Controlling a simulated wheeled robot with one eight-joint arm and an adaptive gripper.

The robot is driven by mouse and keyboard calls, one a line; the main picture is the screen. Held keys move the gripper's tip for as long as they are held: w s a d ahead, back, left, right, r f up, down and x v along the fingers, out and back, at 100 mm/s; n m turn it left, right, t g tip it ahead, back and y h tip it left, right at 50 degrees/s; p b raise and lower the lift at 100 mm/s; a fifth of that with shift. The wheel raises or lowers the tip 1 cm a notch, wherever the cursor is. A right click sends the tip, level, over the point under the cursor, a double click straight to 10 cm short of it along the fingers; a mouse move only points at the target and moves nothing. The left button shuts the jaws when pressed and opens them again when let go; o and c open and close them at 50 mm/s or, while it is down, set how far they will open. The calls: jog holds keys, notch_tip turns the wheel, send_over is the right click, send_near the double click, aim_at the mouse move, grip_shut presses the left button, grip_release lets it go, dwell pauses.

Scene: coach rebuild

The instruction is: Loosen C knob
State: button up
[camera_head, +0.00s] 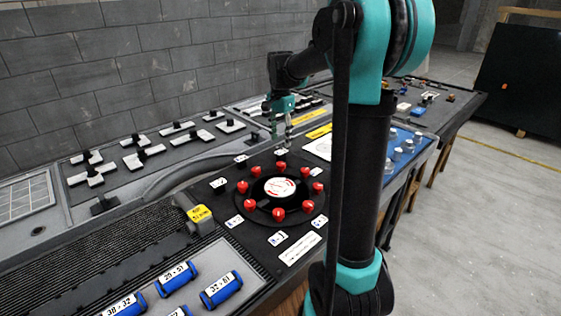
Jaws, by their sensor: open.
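Several red knobs stand in a ring on a round black plate (262,208) with a white disc (280,188) in its middle. One red knob (281,166) is at the back of the ring, and another red knob (279,214) is at the front. White labels lie around the ring, but their letters are too small to read, so I cannot tell which knob is C. My gripper (281,142) is open and empty, pointing down just behind and above the back of the ring. It appears apart from the knobs.
White-based black handles (143,157) line the back. A blue panel (400,160) with pale knobs is to the right. My arm hides part of the bench right of the ring.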

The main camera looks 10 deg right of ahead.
aim_at(281, 163)
notch_tip(281, 163, down, 10)
jog(key=shift+f, duration=0.15)
jog(key=shift+c, duration=0.3)
jog(key=c, duration=1.1)
